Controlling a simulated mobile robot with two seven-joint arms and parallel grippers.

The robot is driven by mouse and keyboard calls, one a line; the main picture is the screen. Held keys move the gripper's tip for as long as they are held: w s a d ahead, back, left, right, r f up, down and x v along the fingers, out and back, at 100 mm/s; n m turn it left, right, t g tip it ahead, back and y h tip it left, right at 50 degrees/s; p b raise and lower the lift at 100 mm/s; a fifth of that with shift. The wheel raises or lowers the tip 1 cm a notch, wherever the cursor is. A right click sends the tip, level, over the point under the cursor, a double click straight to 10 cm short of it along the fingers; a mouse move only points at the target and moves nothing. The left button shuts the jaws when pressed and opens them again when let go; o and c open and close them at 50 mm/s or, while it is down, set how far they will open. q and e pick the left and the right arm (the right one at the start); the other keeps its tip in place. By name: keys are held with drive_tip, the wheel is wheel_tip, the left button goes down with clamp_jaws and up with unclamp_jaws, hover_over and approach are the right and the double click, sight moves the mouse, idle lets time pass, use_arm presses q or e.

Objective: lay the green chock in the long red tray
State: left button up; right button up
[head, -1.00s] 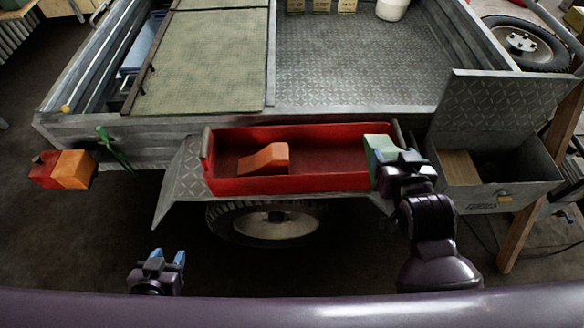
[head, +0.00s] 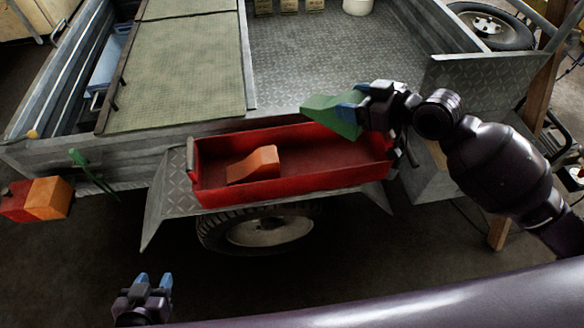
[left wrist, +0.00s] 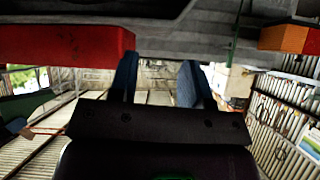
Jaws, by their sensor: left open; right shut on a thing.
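The green chock (head: 330,112) is a wedge held by my right gripper (head: 352,110), which is shut on it. It is in the air over the back right part of the long red tray (head: 290,196). The tray sits on the grey fender of the trailer. An orange chock (head: 254,165) lies inside the tray, left of its middle. My left gripper (head: 153,280) is open and empty, low in front of the trailer. In the left wrist view its two blue fingers (left wrist: 158,80) stand apart with nothing between them.
A red and orange block (head: 38,200) is at the trailer's left side, near a green lever (head: 92,172). A grey metal box with a raised lid (head: 480,84) stands right of the tray.

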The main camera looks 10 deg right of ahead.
drive_tip(key=shift+w+d+r+n+g+y, duration=0.3)
drive_tip(key=shift+w+d+r+g, duration=0.1)
drive_tip(key=shift+w+d+r, duration=0.65)
use_arm(q)
drive_tip(key=shift+g, duration=0.4)
drive_tip(key=f+b, duration=0.1)
drive_tip(key=b, duration=0.1)
drive_tip(key=f+b, duration=0.1)
drive_tip(key=f, duration=0.1)
drive_tip(key=f+b, duration=0.2)
drive_tip(key=shift+s+a+b, duration=0.2)
drive_tip(key=shift+s+b, duration=0.1)
drive_tip(key=shift+s, duration=0.05)
use_arm(e)
wheel_tip(320, 180, down, 20)
drive_tip(key=shift+r, duration=0.25)
use_arm(q)
drive_tip(key=shift+f, duration=0.1)
drive_tip(key=shift+s+f+b, duration=0.25)
drive_tip(key=shift+f+b, duration=0.25)
drive_tip(key=shift+f, duration=0.2)
use_arm(e)
drive_tip(key=shift+f, duration=0.65)
drive_tip(key=shift+s+f, duration=0.1)
